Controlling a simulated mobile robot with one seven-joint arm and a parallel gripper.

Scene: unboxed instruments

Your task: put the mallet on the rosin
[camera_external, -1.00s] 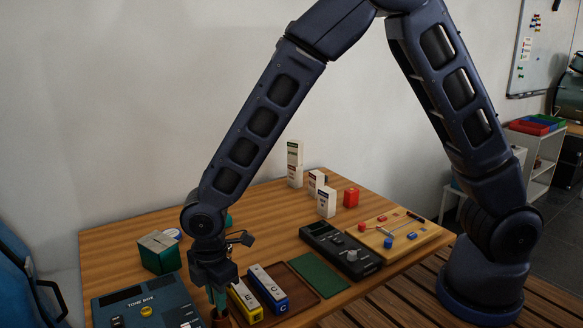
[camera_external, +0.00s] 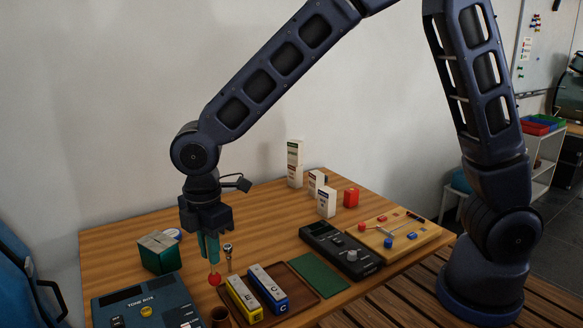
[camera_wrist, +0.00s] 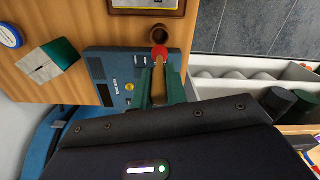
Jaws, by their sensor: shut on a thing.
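My gripper (camera_external: 209,258) is shut on the mallet, a thin stick with a red ball head (camera_external: 214,279). The head points down, above the table's front left. In the wrist view the red head (camera_wrist: 160,51) and tan stick show between my green fingers (camera_wrist: 159,88). A green box with a pale top (camera_external: 159,254) stands at the left of the table. A round white and blue tin (camera_external: 173,234) sits behind it, partly hidden, and shows whole in the wrist view (camera_wrist: 10,35). I cannot tell for sure which of these is the rosin.
A brown cup (camera_external: 221,317) stands at the front edge. A blue tone box (camera_external: 150,300) is at the left. Yellow and blue bars lie on a brown tray (camera_external: 308,290), beside a green mat (camera_external: 318,275). White boxes stand at the back. The table's back left is clear.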

